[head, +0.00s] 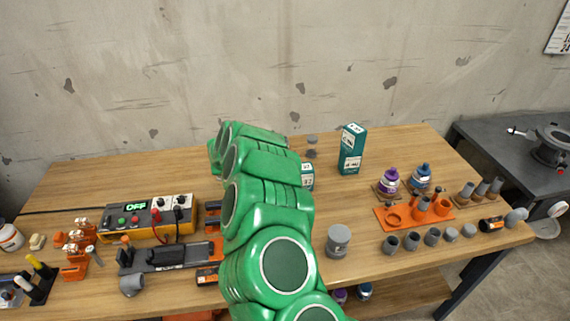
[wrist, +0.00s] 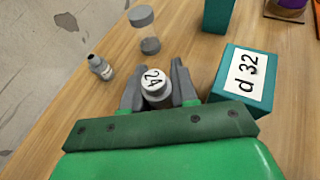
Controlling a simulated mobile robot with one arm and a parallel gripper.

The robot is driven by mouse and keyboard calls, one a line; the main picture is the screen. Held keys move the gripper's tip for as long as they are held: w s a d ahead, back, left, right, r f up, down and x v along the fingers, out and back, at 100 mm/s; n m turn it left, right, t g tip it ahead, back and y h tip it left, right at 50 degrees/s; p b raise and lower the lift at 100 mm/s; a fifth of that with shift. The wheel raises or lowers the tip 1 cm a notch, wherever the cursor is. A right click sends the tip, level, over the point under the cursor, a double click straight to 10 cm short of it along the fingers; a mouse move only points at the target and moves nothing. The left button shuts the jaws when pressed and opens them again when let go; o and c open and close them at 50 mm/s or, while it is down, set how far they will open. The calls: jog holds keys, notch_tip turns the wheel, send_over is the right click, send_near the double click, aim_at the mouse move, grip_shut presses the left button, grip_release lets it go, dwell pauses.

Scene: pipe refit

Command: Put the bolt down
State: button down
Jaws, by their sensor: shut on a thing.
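The bolt (wrist: 157,98), a grey round piece with a white top marked 24, is between the fingers of my gripper (wrist: 155,76) in the wrist view. My gripper is shut on it, with one grey finger on each side. The lower part of the bolt is hidden, and I cannot tell whether it touches the wooden table (wrist: 115,120). In the head view my green arm hides the gripper and the bolt.
A teal box (wrist: 243,82) marked d 32 stands close right of the gripper. A small grey bottle (wrist: 100,67) is left, and a grey-lidded jar (wrist: 149,44) is beyond. A taller teal box (head: 352,150) and an orange tray (head: 383,221) are further right.

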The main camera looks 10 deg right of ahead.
jog(key=shift+w+f, duration=1.35)
jog(key=shift+f, duration=0.25)
jog(key=shift+w+f, duration=0.15)
jog(key=shift+w+f, duration=0.15)
jog(key=shift+f, duration=1.65)
jog(key=shift+f, duration=0.1)
jog(key=c, duration=0.9)
grip_release()
